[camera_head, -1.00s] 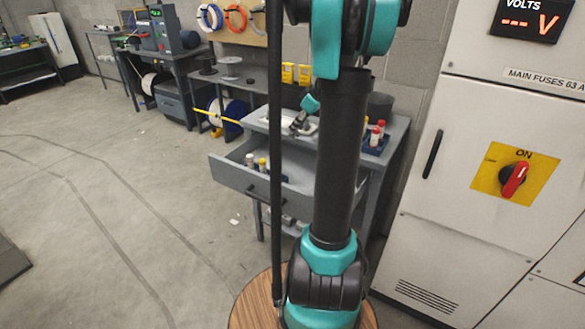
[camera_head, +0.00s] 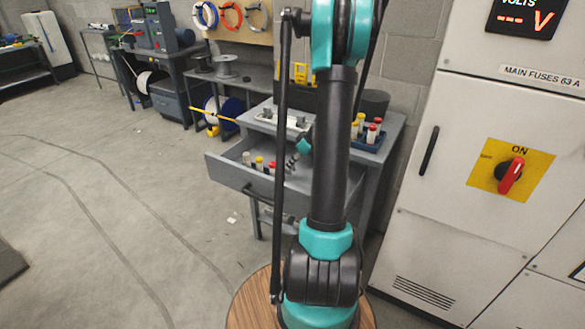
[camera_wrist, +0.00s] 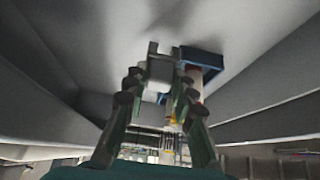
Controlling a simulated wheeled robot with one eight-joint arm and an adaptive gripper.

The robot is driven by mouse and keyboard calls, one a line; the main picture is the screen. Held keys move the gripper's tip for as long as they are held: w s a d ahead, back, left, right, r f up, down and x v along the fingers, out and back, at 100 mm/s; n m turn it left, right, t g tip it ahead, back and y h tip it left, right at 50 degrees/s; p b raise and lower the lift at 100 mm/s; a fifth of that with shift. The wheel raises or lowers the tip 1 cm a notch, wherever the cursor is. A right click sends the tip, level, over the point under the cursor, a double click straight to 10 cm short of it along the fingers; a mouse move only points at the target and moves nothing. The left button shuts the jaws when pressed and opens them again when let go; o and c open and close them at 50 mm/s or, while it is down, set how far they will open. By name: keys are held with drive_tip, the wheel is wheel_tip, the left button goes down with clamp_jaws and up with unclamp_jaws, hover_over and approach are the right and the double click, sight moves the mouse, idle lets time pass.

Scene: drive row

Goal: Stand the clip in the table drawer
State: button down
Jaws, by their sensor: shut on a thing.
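The table drawer (camera_head: 236,178) is pulled open under the grey table. My gripper (camera_head: 292,160) is tilted down inside the drawer, partly hidden by my arm. In the wrist view my gripper (camera_wrist: 160,85) is shut on the clip (camera_wrist: 160,70), a light grey block with two short prongs. The clip is close to the drawer floor (camera_wrist: 110,105); I cannot tell whether they touch. The clip is too small to make out in the head view.
Capped cylinders, one yellow-topped (camera_head: 259,163), stand in the drawer left of my gripper. A red-banded cylinder (camera_wrist: 194,72) with a blue part (camera_wrist: 202,57) is close to the clip in the wrist view. A blue tray (camera_head: 367,143) stands on the tabletop. Drawer walls (camera_wrist: 262,122) flank my gripper.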

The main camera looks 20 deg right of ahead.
drive_tip(key=shift+f, duration=1.3)
drive_tip(key=shift+f, duration=0.1)
drive_tip(key=c, duration=1.3)
unclamp_jaws()
drive_tip(key=shift+o, duration=0.2)
drive_tip(key=v, duration=1.2)
